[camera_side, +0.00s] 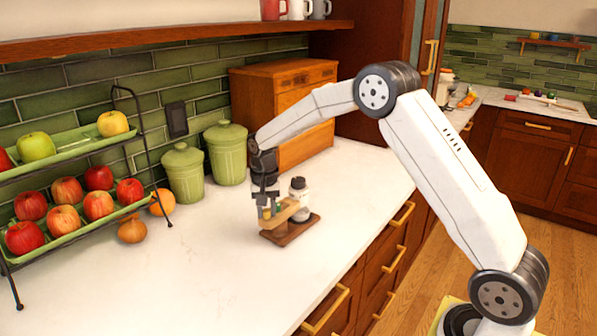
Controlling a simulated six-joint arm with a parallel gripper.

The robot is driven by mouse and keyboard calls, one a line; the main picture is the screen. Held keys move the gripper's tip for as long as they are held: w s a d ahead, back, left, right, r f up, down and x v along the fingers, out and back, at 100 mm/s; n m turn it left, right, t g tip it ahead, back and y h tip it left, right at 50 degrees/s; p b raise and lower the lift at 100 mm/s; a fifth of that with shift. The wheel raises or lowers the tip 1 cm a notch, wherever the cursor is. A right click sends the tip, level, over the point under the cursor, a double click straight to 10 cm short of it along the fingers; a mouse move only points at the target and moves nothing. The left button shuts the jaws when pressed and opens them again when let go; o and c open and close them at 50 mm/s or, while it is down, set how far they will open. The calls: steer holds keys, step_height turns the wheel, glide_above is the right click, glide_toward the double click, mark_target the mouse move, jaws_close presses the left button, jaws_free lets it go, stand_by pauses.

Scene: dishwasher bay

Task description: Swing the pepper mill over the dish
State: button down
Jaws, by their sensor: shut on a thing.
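My gripper (265,208) points down over the counter, at the left end of a small wooden stand. It is shut on a small part at the left end of the stand's light wooden arm (283,212); fingers hide most of that part. A white pepper mill (299,203) with a dark top stands upright at the right end of this arm. Below is the stand's dark brown base (292,231), on the counter. I cannot make out a separate dish; it may be hidden or too small to tell.
Two green lidded canisters (226,155) and a wooden bread box (290,85) stand behind. A two-tier fruit rack (75,215) is at left, with an onion (132,230) by it. The white counter (170,290) is clear in front.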

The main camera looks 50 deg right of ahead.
steer(key=shift+w+m, duration=0.2)
steer(key=shift+m, duration=0.2)
steer(key=shift+c, duration=2.1)
jaws_free()
steer(key=shift+r, duration=0.1)
steer(key=shift+r, duration=3.85)
steer(key=shift+s, duration=0.1)
